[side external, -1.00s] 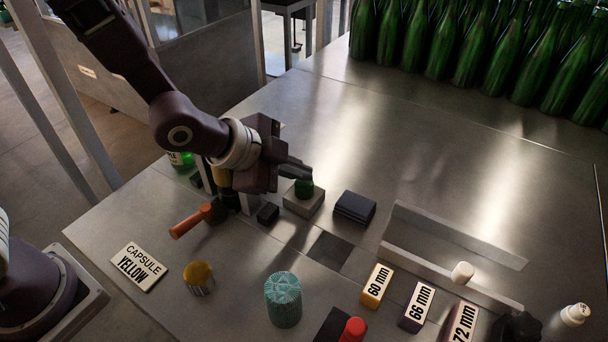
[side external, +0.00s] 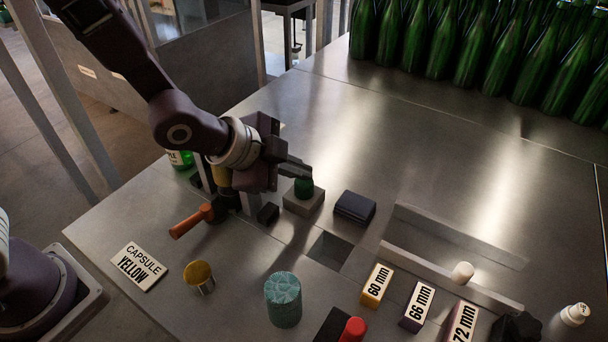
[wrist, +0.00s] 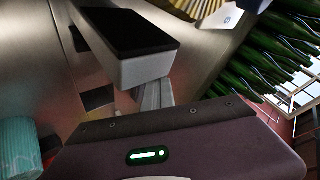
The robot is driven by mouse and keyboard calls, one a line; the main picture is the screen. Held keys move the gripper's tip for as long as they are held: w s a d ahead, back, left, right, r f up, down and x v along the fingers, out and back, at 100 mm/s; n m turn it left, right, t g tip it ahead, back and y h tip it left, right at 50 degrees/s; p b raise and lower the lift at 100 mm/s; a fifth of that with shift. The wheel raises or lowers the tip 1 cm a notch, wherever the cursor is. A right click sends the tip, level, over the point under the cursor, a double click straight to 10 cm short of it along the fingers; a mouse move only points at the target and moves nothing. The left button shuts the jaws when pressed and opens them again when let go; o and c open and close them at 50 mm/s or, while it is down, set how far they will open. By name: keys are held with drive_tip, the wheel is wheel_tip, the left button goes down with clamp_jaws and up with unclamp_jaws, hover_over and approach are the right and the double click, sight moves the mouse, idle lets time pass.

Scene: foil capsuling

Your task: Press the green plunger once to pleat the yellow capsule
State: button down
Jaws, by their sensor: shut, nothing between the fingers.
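The green plunger (side external: 304,187) stands upright on a small grey block (side external: 302,203) in the side external view. My gripper (side external: 308,172) is shut and empty, with its fingertips right over the plunger's top. I cannot tell if they touch it. In the wrist view my grey fingers (wrist: 155,95) point away, and the plunger is hidden. A yellow piece (side external: 222,178), perhaps the capsule, shows partly behind my wrist at the upright dark fixture. A yellow-topped metal cup (side external: 199,276) stands at the front.
An orange handle (side external: 190,224) sticks out left of the fixture. A dark navy box (side external: 354,207) sits right of the plunger. A teal cylinder (side external: 283,300), a square recess (side external: 331,251) and labelled size blocks (side external: 376,286) lie in front. Green bottles (side external: 470,50) crowd the back.

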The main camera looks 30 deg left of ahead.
sight(298, 183)
drive_tip(key=shift+r, duration=1.1)
drive_tip(key=shift+r, duration=2.55)
drive_tip(key=s+a+r+n+y, duration=0.3)
drive_tip(key=s+a+r+n, duration=0.3)
drive_tip(key=s+a, duration=0.4)
drive_tip(key=s+a+n+g, duration=0.1)
drive_tip(key=s+a+n, duration=0.1)
drive_tip(key=s+n, duration=0.2)
drive_tip(key=s+a+n+g, duration=0.1)
drive_tip(key=s+a+n, duration=0.2)
drive_tip(key=s, duration=0.8)
drive_tip(key=shift+a+n+g+y, duration=0.15)
drive_tip(key=shift+n+g+y, duration=0.25)
